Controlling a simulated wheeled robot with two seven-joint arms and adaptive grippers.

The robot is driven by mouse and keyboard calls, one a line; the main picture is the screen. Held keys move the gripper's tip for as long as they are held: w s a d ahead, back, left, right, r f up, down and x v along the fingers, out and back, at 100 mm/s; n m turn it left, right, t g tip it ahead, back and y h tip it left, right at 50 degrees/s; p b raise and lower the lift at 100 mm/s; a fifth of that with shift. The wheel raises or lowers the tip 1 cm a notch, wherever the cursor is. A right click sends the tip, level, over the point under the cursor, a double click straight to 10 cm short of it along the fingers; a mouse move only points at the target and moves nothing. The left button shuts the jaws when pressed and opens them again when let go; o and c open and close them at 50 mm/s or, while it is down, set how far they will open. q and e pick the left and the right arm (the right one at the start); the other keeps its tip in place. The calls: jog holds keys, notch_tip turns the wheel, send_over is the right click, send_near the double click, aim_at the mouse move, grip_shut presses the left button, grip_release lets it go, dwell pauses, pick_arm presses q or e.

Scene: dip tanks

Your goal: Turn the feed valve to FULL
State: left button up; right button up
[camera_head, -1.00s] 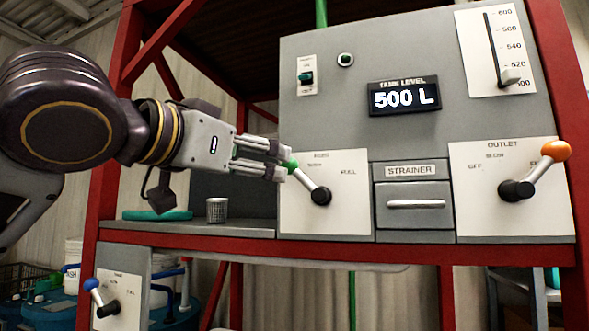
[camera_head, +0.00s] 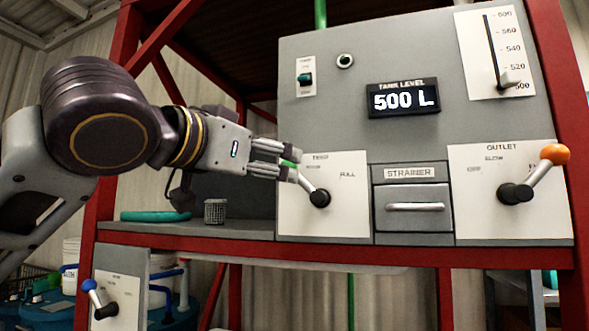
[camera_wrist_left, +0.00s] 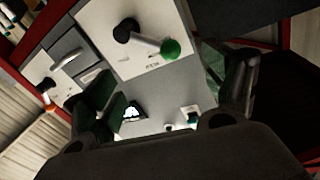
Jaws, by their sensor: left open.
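The feed valve (camera_head: 320,198) is a black hub with a short metal lever on a white plate. Its lever slants up and left to a green knob (camera_head: 288,164), pointing left of the FULL mark at the plate's right. My left gripper (camera_head: 290,163) reaches in from the left, its fingertips at the knob and partly hiding it. In the left wrist view the green knob (camera_wrist_left: 170,49) shows ahead between the open fingers, with no finger closed on it. My right gripper is not in view.
The outlet valve (camera_head: 516,192) with an orange knob is at the right, beyond the strainer drawer (camera_head: 413,222). The display (camera_head: 404,97) reads 500 L. A mesh cup (camera_head: 215,211) stands on the shelf left of the panel. A blue-knobbed lever (camera_head: 105,311) is below.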

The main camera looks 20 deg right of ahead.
aim_at(302, 181)
pick_arm(q)
jog(key=shift+p+x, duration=1.25)
jog(key=shift+x, duration=4.1)
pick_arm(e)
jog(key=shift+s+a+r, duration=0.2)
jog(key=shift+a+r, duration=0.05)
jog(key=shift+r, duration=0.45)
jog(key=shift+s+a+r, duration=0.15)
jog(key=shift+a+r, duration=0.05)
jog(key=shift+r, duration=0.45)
